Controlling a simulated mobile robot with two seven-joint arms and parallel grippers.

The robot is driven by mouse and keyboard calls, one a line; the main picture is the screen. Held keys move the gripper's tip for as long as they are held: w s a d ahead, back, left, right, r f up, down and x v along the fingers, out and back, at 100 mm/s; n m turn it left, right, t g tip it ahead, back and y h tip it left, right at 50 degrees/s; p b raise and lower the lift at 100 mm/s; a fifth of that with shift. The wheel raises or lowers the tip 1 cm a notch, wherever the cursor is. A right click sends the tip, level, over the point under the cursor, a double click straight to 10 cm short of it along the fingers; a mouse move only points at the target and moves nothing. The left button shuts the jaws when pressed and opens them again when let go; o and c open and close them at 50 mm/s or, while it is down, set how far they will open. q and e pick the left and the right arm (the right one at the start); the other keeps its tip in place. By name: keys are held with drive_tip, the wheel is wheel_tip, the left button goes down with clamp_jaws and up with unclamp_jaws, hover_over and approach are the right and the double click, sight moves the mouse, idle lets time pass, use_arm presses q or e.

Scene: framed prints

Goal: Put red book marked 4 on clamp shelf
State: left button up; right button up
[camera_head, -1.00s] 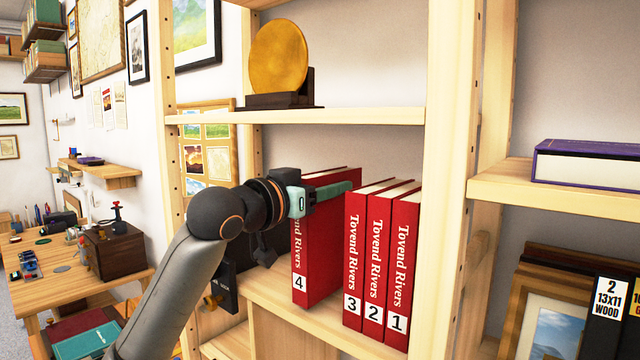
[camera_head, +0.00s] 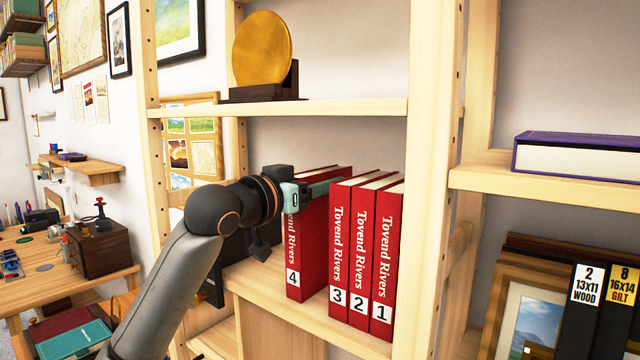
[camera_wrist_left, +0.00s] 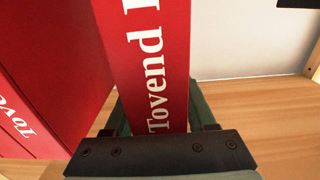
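The red book marked 4 (camera_head: 293,250) stands upright on the middle shelf, spine outward, left of the other red books with a gap between. My left gripper (camera_head: 312,188) reaches in from the left at its upper part. In the left wrist view the book's spine (camera_wrist_left: 158,45) sits between the two green fingers, which look closed on it. Red books marked 3 (camera_head: 338,250), 2 (camera_head: 360,260) and 1 (camera_head: 384,265) stand together to its right. I cannot tell which shelf is the clamp shelf. My right gripper is out of view.
A gold disc (camera_head: 262,50) on a dark stand is on the shelf above. A wooden wall shelf (camera_head: 90,170) and a desk (camera_head: 60,260) with a brown box (camera_head: 100,250) are at left. A purple book (camera_head: 580,155) lies on the right-hand shelf.

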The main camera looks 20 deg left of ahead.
use_arm(q)
drive_tip(key=o, duration=0.3)
drive_tip(key=shift+f, duration=0.1)
drive_tip(key=b+v, duration=0.3)
drive_tip(key=v, duration=0.9)
drive_tip(key=shift+s, duration=0.2)
drive_tip(key=shift+a, duration=0.1)
